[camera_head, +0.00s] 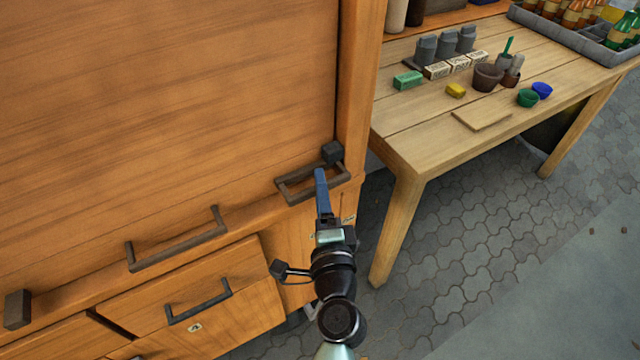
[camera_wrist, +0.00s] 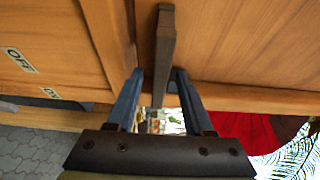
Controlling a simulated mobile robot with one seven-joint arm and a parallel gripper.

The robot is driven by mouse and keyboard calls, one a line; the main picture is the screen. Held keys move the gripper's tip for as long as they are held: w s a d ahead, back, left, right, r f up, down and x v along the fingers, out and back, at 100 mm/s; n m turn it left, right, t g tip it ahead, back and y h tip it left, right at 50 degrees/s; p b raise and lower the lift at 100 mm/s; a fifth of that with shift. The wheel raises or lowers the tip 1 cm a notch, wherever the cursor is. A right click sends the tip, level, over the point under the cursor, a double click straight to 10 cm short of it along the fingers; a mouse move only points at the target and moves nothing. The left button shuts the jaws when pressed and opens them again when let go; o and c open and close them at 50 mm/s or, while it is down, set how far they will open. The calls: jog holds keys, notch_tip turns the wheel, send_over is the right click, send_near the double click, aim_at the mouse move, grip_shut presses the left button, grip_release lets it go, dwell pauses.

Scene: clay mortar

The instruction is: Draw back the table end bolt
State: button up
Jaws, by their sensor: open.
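On the wooden cabinet front, at the corner nearest the table, there is a dark rectangular handle (camera_head: 290,196). A dark square block (camera_head: 332,152) sits just above its right part. I cannot tell which of these is the bolt. My gripper (camera_head: 321,172) is at this handle, its blue fingers overlapping it in the head view. In the wrist view my gripper (camera_wrist: 157,74) is open, and a dark bar (camera_wrist: 164,45) runs between its fingers. The bar appears apart from both fingers, not clamped. The fingers hide part of the handle.
Another dark block (camera_head: 17,309) is at the cabinet's left. A long handle (camera_head: 180,250) and a drawer handle (camera_head: 198,305) lie left of my gripper. The wooden table (camera_head: 420,140) with pots and boxes stands right. Paved floor (camera_head: 460,250) is clear. ON/OFF labels (camera_wrist: 20,60) show in the wrist view.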

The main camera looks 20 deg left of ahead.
jog(key=shift+w+a, duration=0.25)
jog(key=shift+w, duration=0.15)
grip_shut()
dwell(1.3)
